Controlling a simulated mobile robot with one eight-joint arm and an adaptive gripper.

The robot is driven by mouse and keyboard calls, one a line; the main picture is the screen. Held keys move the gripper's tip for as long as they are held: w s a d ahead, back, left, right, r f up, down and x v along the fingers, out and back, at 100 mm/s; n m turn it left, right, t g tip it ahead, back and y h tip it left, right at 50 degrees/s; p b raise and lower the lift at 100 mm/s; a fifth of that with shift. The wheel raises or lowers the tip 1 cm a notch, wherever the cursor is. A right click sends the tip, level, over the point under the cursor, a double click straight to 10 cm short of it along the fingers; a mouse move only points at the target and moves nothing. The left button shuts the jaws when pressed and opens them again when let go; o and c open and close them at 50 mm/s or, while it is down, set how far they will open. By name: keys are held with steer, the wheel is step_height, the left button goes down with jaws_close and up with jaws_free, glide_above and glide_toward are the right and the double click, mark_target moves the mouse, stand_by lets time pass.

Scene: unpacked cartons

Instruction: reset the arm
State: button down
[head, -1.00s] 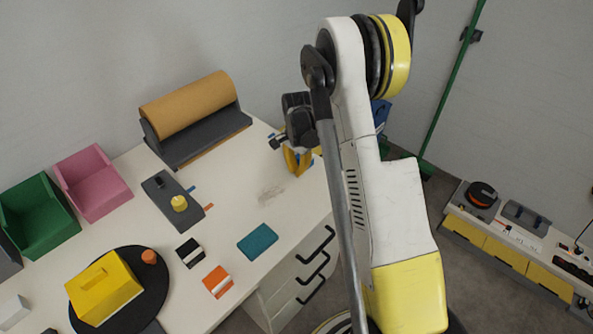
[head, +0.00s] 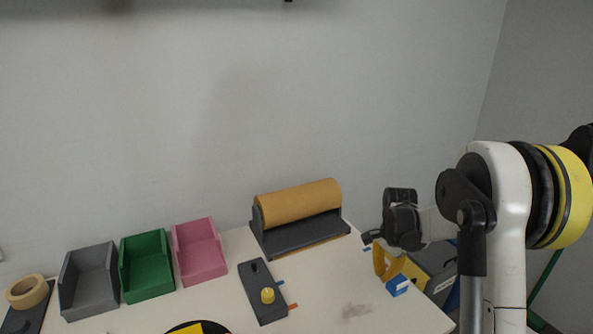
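My arm (head: 512,230) stands at the right of the head view, white with a yellow and black joint. My gripper (head: 372,237) is dark and points left, above the right end of the white table. Its fingers are small and partly hidden, so I cannot tell whether it is open or shut. A yellow holder (head: 388,264) and a small blue piece (head: 398,286) are just below and right of it. I see nothing clearly held.
The white table (head: 400,316) runs along the wall. On it are a paper roll stand (head: 300,236), pink (head: 199,252), green (head: 146,268) and grey (head: 90,280) bins, a dark board with a yellow knob (head: 267,295), and a tape roll (head: 27,291). The table's right front is mostly clear.

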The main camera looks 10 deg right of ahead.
steer(key=s+a+r+n+t, duration=0.2)
steer(key=s+a+r+n, duration=0.25)
steer(key=r, duration=0.35)
steer(key=s+a+r+n+t, duration=0.1)
steer(key=s+a+r+n, duration=0.2)
steer(key=s+a+r, duration=0.4)
steer(key=s+a+r+n+t, duration=0.1)
steer(key=s+n+t, duration=0.1)
steer(key=s, duration=0.4)
steer(key=s+a+r+n+t, duration=0.2)
steer(key=s+n, duration=0.2)
steer(key=s, duration=0.2)
steer(key=shift+a+n, duration=0.2)
steer(key=shift+n, duration=0.15)
steer(key=shift+s, duration=0.1)
